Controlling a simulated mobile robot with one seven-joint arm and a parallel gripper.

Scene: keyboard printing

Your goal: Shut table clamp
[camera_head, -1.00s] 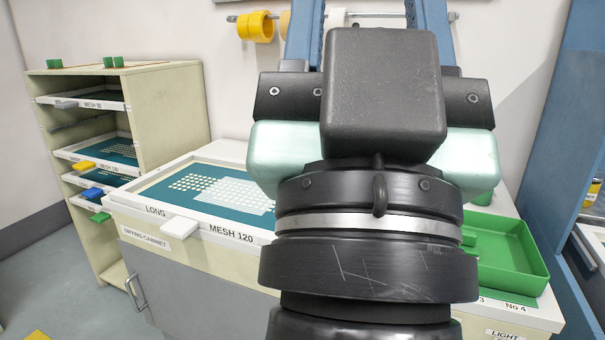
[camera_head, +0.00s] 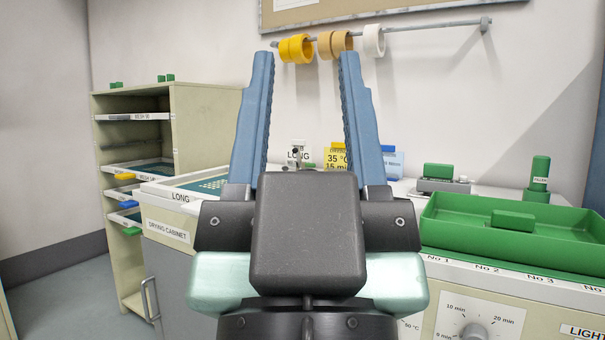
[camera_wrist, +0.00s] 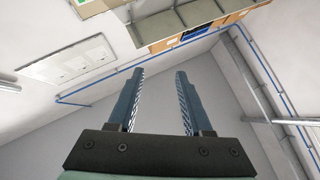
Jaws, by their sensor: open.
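My gripper (camera_head: 306,58) rises in the middle of the head view, its two blue fingers pointing up and spread well apart. Nothing is between them. In the wrist view the gripper (camera_wrist: 159,72) is also open and empty, pointing toward bare wall and ceiling. I cannot make out a table clamp for certain in any view. The dark wrist and fingers hide part of the worktop behind them.
A framed mesh screen (camera_head: 200,184) lies on the drying cabinet at left, beside a shelf rack (camera_head: 190,120). A green tray (camera_head: 460,238) stands at right, with a green filler bottle (camera_head: 540,172) behind it. Tape rolls (camera_head: 373,41) hang on a wall rail.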

